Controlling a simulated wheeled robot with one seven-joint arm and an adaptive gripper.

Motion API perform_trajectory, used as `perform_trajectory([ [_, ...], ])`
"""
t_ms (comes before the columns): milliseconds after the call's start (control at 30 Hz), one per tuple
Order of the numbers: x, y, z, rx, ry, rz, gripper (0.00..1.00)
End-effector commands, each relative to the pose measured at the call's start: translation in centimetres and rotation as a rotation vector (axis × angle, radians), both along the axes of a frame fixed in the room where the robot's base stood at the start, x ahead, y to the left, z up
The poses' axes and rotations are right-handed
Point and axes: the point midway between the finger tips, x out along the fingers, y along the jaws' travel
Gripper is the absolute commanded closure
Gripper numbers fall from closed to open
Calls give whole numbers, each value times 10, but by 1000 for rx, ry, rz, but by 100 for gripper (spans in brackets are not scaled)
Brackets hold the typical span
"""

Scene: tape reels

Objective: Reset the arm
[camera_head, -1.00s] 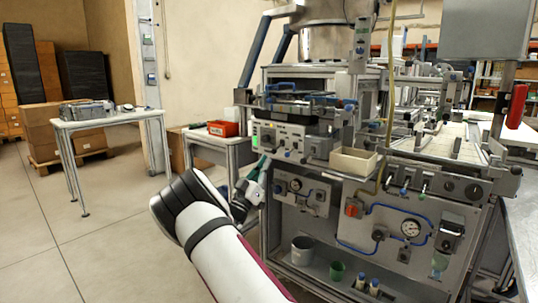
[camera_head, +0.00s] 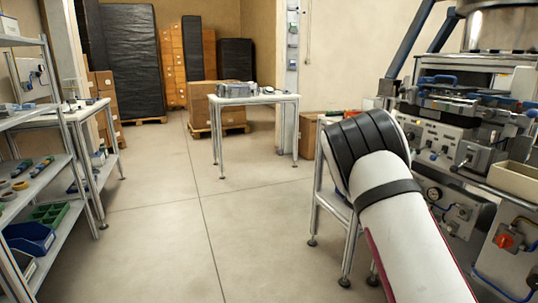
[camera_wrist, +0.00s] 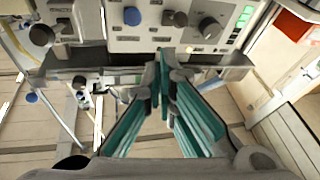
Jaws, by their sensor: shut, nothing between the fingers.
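My gripper (camera_wrist: 163,62) shows in the wrist view with its teal fingers together at the tips and nothing between them. It points at the machine's front panel (camera_wrist: 140,18), with the dark ledge (camera_wrist: 215,60) of the machine close to the fingertips. I cannot tell whether the tips touch it. In the head view my white and black arm (camera_head: 395,195) reaches up from the lower right, bent at a black joint. The gripper itself is hidden there behind the arm.
The machine (camera_head: 450,140) with knobs and a cream bin (camera_head: 516,181) stands at the right. A grey table (camera_head: 240,99) stands ahead, cartons (camera_head: 232,116) behind it. A metal shelf (camera_head: 62,170) with reels and blue bins is at the left. The middle floor (camera_head: 165,240) is clear.

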Motion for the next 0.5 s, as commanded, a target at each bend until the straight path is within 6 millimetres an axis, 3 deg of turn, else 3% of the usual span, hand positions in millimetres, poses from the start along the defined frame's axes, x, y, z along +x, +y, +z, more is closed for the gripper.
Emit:
perform_trajectory([
  [133,1,10,11,230,73,147,100],
  [267,-6,35,15,415,153,286,100],
  [367,-20,63,19,544,223,395,100],
  [500,-53,109,25,702,339,540,100],
])
